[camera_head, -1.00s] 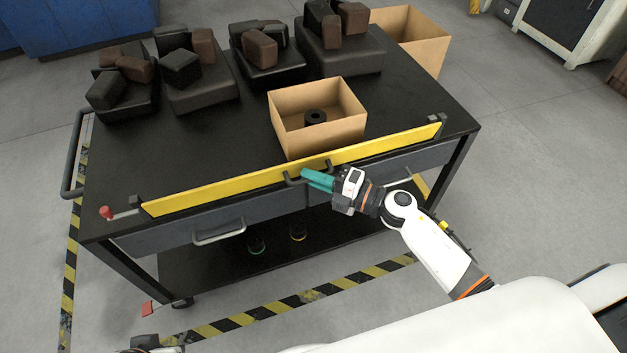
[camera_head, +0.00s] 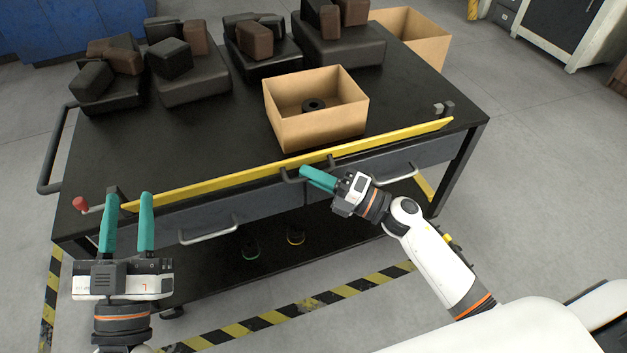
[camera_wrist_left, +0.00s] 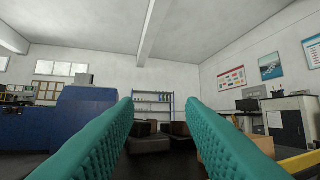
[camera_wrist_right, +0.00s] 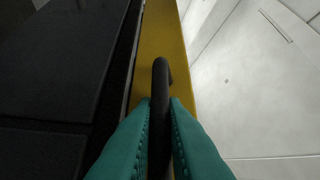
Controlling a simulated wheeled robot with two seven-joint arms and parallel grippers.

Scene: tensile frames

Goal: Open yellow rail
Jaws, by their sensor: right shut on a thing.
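The yellow rail (camera_head: 215,184) runs along the front edge of the black cart (camera_head: 215,130), with a dark handle (camera_head: 318,160) near its middle. My right gripper (camera_head: 304,171) is shut on that handle; the right wrist view shows the black handle (camera_wrist_right: 160,85) between the teal fingers, with the yellow rail (camera_wrist_right: 166,35) behind it. A red knob (camera_head: 80,203) on a metal latch sits at the rail's left end. A dark latch bracket (camera_head: 446,108) stands at the right end. My left gripper (camera_head: 129,198) is open and empty, low in front of the cart's left front corner.
An open cardboard box (camera_head: 318,130) with a black ring (camera_head: 313,104) inside stands behind the rail. Several dark blocks (camera_head: 190,75) line the cart's back. Grey drawers with handles (camera_head: 210,232) are below the rail. Striped tape (camera_head: 270,318) marks the floor.

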